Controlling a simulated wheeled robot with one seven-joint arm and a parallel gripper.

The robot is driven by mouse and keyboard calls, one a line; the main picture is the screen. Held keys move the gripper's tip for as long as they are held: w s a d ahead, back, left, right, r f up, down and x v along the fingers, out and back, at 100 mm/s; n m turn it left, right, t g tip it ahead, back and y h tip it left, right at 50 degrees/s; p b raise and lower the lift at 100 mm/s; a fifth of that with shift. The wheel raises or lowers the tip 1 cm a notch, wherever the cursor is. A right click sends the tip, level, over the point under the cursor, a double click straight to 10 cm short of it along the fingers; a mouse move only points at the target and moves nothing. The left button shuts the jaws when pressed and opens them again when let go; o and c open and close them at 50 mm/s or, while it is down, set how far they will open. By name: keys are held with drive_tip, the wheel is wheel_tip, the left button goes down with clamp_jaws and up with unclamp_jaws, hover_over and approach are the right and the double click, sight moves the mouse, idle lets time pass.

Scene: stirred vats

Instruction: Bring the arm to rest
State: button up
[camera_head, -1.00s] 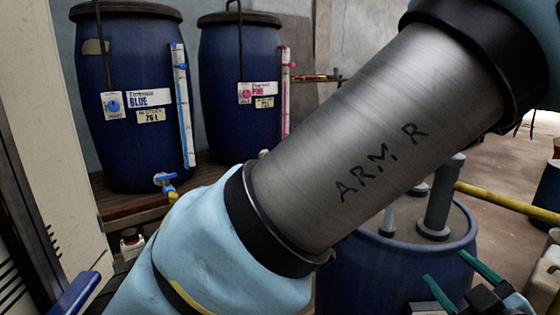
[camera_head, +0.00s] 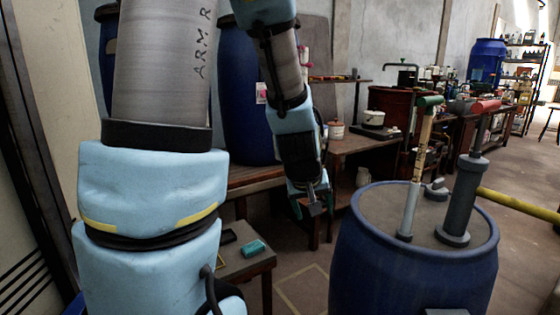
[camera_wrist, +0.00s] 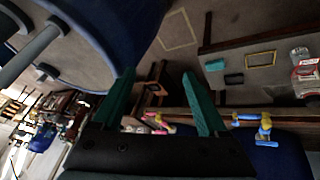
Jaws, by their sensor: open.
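The blue vat (camera_head: 400,270) stands at the right with grey posts and a yellow bar. A low table (camera_head: 240,270) holds a teal block (camera_head: 253,248); a clear bottle (camera_wrist: 303,68) shows in the wrist view. A wooden bench (camera_head: 370,145) runs along the wall. Floor is open between table and vat.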

drive_tip(key=s+a+m+g+y, duration=0.1)
drive_tip(key=s+a+g+y, duration=0.3)
drive_tip(key=a, duration=1.1)
drive_tip(key=s+f+h+b, duration=0.2)
drive_tip(key=s+f+b, duration=0.1)
drive_tip(key=f+b, duration=3.15)
wheel_tip(320, 180, up, 37)
drive_tip(key=p, duration=3.7)
drive_tip(key=shift+d+p, duration=0.25)
drive_tip(key=shift+p, duration=0.15)
